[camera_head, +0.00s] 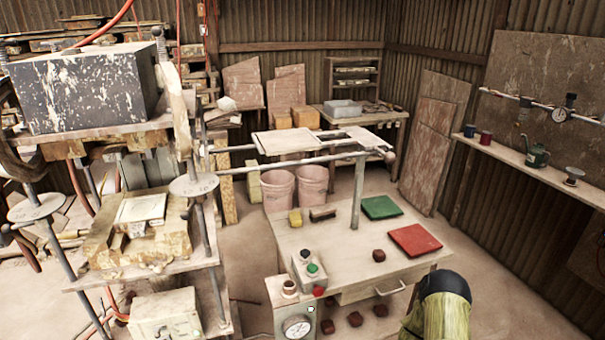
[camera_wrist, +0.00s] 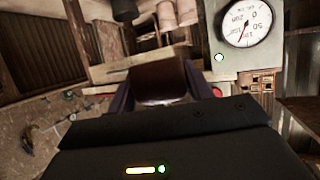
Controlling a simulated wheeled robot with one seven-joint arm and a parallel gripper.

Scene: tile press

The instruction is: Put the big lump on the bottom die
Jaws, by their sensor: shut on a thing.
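A dark brown lump (camera_wrist: 160,78) sits between the two fingers of my gripper (camera_wrist: 162,90) in the wrist view. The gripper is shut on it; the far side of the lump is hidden. In the head view only part of my arm shows at the lower right, and the gripper and held lump cannot be made out. The bottom die (camera_head: 142,208) is a pale square plate on a block in the press at the left, with nothing seen on it. The press's dark upper block (camera_head: 85,90) hangs above with a gap between.
A dark red lump (camera_head: 379,255) lies on the table (camera_head: 345,255) near a green mat (camera_head: 381,207) and a red mat (camera_head: 414,240). Several lumps (camera_head: 355,319) lie below the tabletop. A gauge box (camera_head: 297,326) with buttons stands between table and press. Press rods (camera_head: 208,225) flank the die.

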